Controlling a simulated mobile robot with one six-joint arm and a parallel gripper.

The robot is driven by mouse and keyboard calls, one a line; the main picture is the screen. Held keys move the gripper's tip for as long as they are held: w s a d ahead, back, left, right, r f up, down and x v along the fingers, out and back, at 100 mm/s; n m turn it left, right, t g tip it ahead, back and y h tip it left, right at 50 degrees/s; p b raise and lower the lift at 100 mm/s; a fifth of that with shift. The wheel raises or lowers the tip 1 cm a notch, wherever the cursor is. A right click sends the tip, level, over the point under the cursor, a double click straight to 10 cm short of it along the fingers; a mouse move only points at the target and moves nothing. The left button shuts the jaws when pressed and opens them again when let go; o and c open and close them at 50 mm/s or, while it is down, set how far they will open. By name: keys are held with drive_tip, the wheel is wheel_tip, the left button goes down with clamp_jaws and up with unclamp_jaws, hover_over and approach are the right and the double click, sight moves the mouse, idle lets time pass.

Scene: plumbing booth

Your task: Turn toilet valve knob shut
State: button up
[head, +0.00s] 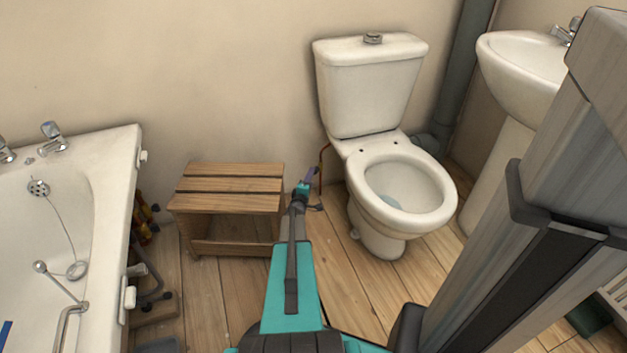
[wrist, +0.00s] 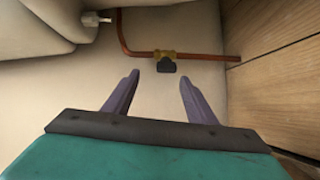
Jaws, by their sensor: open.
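The valve shows in the wrist view as a brass body on a copper pipe (wrist: 205,57), with a dark knob (wrist: 166,66) on it. My gripper (wrist: 158,82) is open, its two purple fingers spread apart with nothing between them. The knob lies beyond the fingertips, roughly centred between them in the picture, and does not look gripped. In the head view my gripper (head: 313,180) is low between the wooden stand and the toilet (head: 372,85). The knob is hidden there; only a thin reddish piece of pipe (head: 324,155) shows beside the toilet.
The toilet is close on the right. A bathtub (head: 105,200) stands at the left and a sink (head: 515,65) at the right. Wooden floor shows between stand and toilet.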

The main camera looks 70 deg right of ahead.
drive_tip(key=shift+a+f+n+h+b, duration=0.2)
drive_tip(key=shift+f+h+b, duration=0.15)
drive_tip(key=shift+f, duration=0.25)
drive_tip(key=shift+a+f+n+h+b, duration=0.1)
drive_tip(key=shift+a+f+h+b, duration=0.1)
drive_tip(key=shift+f+h+b, duration=0.25)
drive_tip(key=shift+d+f, duration=0.15)
drive_tip(key=d+b, duration=0.2)
drive_tip(key=d, duration=0.5)
drive_tip(key=shift+w+d, duration=0.15)
drive_tip(key=shift+w, duration=0.05)
drive_tip(key=c, duration=0.9)
drive_tip(key=shift+a, duration=0.35)
drive_tip(key=shift+c, duration=0.9)
drive_tip(key=shift+d, duration=0.3)
